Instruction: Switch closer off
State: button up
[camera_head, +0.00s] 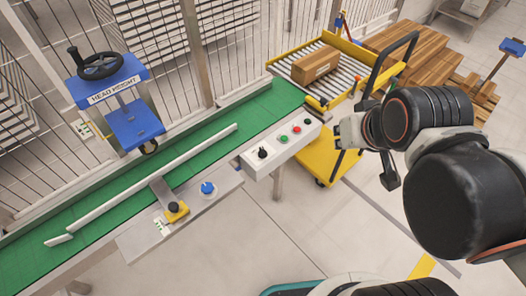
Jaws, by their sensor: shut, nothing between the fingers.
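A light grey control box (278,148) stands at the front edge of the green conveyor, in the middle of the view. On its sloped face are a black rotary knob (262,153), a green button (283,139), a red button (297,129) and a smaller dark part. I cannot read any label or the knob's setting. My gripper (345,131) is right of the box, apart from it, shut and empty. Its fingertips are small and partly merge with the cart behind.
A yellow-based black knob (174,208) and a blue knob (207,188) sit on a plate left of the box. The green conveyor (100,205) carries a white rail. A blue head-height unit (108,85) stands behind. A carton (316,64) lies on rollers; a yellow cart (318,160) is below.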

jog(key=o, duration=0.4)
jog(key=shift+o, duration=1.2)
jog(key=shift+w+a+r, duration=0.1)
jog(key=shift+w+r, duration=0.1)
jog(key=shift+w, duration=0.1)
jog(key=n+g+p, duration=0.3)
jog(key=g+p, duration=0.3)
jog(key=g, duration=0.1)
send_over(264, 152)
notch_tip(264, 152, down, 18)
notch_tip(264, 152, down, 14)
jog(key=b, duration=0.5)
jog(key=shift+a, duration=0.1)
grip_shut()
